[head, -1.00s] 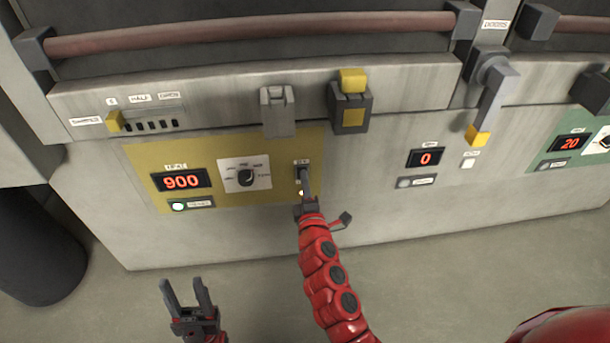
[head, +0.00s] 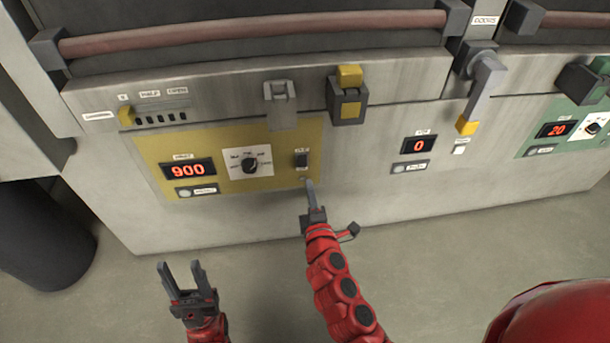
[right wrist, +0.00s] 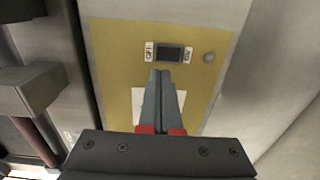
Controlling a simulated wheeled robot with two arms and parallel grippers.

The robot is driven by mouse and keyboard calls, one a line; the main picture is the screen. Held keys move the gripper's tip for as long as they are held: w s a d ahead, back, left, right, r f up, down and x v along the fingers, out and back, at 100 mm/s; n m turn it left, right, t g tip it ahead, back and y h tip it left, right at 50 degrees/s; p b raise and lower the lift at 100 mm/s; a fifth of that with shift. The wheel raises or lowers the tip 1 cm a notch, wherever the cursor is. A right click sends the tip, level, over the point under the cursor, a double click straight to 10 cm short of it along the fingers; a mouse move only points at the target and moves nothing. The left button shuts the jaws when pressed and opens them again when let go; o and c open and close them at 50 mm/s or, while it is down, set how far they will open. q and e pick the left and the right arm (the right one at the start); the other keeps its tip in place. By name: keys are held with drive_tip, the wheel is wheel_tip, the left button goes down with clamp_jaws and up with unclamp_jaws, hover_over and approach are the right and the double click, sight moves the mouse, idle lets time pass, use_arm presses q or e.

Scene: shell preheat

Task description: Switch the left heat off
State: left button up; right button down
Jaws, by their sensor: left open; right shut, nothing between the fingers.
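The dark heat switch (head: 302,160) sits at the right end of the yellow left panel (head: 225,182). It also shows in the right wrist view (right wrist: 172,53), between two small labels, with a dull grey round lamp (right wrist: 208,57) beside it. My right gripper (head: 309,183) is shut and empty. Its tips are just below the switch in the head view and look apart from it. They also show in the right wrist view (right wrist: 160,76). My left gripper (head: 183,266) is open and empty, low in front of the machine. The switch's exact tilt is hard to tell.
A grey latch (head: 281,104) and a yellow-tipped lever (head: 484,92) stick out above. The floor in front is clear.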

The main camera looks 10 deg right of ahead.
drive_tip(key=s, duration=0.4)
drive_tip(key=shift+s+r, duration=0.2)
drive_tip(key=shift+s, duration=0.2)
